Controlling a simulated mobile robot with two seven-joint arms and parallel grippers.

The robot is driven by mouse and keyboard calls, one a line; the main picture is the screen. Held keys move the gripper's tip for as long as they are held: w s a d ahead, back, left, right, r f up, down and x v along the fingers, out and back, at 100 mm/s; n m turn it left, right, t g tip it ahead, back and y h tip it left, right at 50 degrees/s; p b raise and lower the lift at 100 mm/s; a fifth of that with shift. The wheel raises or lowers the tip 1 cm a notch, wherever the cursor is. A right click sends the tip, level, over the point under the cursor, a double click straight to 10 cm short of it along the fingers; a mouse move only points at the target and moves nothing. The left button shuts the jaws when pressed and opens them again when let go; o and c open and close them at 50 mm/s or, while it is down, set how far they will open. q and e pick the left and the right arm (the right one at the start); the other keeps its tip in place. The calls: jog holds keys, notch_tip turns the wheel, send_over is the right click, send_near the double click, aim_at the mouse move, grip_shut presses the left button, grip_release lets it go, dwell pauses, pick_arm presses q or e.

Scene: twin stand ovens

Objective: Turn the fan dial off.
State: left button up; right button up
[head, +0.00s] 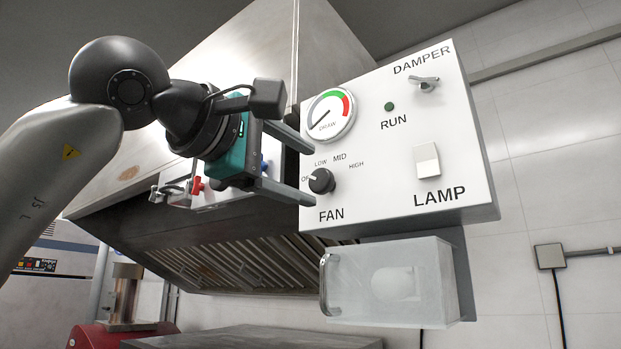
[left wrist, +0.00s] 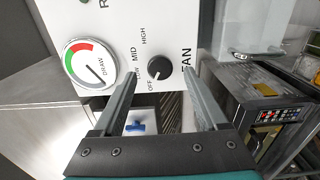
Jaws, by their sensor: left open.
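The fan dial (head: 321,181) is a round black knob low on the white control panel, above the word FAN. Its light mark appears to point toward OFF, at the left in the head view. My left gripper (head: 311,176) is open in front of the panel, its fingertips near the dial. In the left wrist view the dial (left wrist: 159,69) sits between and just beyond the two fingertips (left wrist: 160,73), with no visible contact. The exact gap in depth is unclear. My right gripper is not in view.
The panel (head: 385,190) also carries a draw gauge (head: 328,115), a damper knob (head: 424,83), a green run light (head: 390,106) and a lamp switch (head: 427,160). The steel hood (head: 225,60) lies behind my arm.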

pick_arm(q)
jog(key=b+v, duration=0.1)
jog(key=v, duration=1.1)
jog(key=shift+s+a+b, duration=0.15)
jog(key=shift+s+b, duration=0.05)
jog(key=shift+b, duration=0.1)
